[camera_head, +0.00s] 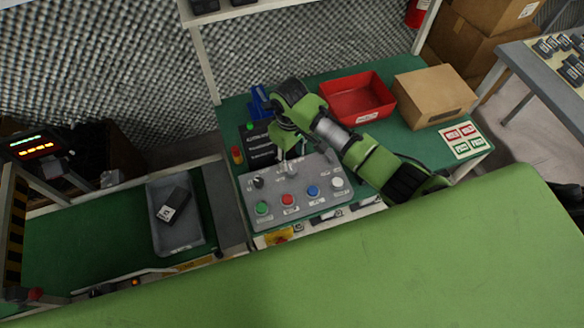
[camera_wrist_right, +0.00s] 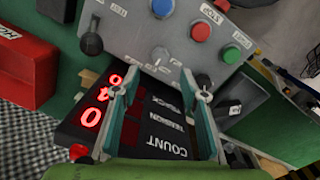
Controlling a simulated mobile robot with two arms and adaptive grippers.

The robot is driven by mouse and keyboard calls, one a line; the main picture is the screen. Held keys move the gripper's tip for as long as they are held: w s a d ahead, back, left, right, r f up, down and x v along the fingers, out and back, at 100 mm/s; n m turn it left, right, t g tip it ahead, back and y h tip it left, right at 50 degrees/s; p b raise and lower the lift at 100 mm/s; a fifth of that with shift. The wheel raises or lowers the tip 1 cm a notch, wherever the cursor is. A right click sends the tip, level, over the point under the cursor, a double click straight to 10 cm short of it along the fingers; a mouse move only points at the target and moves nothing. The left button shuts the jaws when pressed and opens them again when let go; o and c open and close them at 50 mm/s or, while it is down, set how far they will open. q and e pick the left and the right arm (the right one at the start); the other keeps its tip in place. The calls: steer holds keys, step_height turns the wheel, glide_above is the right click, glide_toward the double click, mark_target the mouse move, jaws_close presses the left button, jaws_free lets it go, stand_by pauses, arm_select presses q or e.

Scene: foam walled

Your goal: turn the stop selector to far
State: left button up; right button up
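The grey control panel (camera_head: 325,200) has a row of selector knobs above its push buttons. A black knob (camera_head: 258,182) is at its left end, also seen in the wrist view (camera_wrist_right: 203,81). A pale middle knob (camera_wrist_right: 160,55) and another black knob (camera_wrist_right: 92,42) show in the wrist view. The small labels are too blurred to tell which is the stop selector. My right gripper (camera_head: 290,156) is over the panel's back edge. In the wrist view its fingers (camera_wrist_right: 159,76) are apart, on either side of the middle knob's line; contact is not visible. My left gripper is not in view.
A red bin (camera_head: 358,98) and cardboard box (camera_head: 432,97) stand behind my right arm.

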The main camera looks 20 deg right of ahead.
mark_target(292, 171)
step_height(292, 171, down, 8)
steer(key=shift+f, duration=0.25)
steer(key=shift+c, duration=0.5)
steer(key=c, duration=1)
